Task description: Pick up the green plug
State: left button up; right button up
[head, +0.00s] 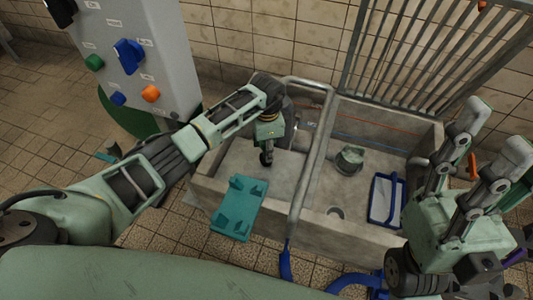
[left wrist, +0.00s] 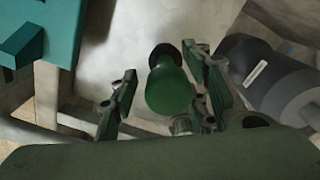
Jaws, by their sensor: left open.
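In the left wrist view a green plug (left wrist: 168,90) with a rounded green body and a dark far end is between the two fingers of my left gripper (left wrist: 158,65). The fingers are apart, with a visible gap on the left finger's side. In the head view my left gripper (head: 267,150) points down over the left part of the stone sink (head: 210,190). There the plug cannot be told apart from the gripper. My right gripper (head: 496,132) is at the right edge, pointing up, fingers apart and empty.
A teal tray (head: 240,205) sits at the sink's front left. A metal rail (head: 313,165) crosses the sink. A round green fitting (head: 350,158) and a blue-and-white tray (head: 381,200) are on its right side. A grey control box (head: 135,60) stands at the left.

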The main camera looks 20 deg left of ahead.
pick_arm(q)
jog(key=shift+c, duration=0.5)
grip_shut()
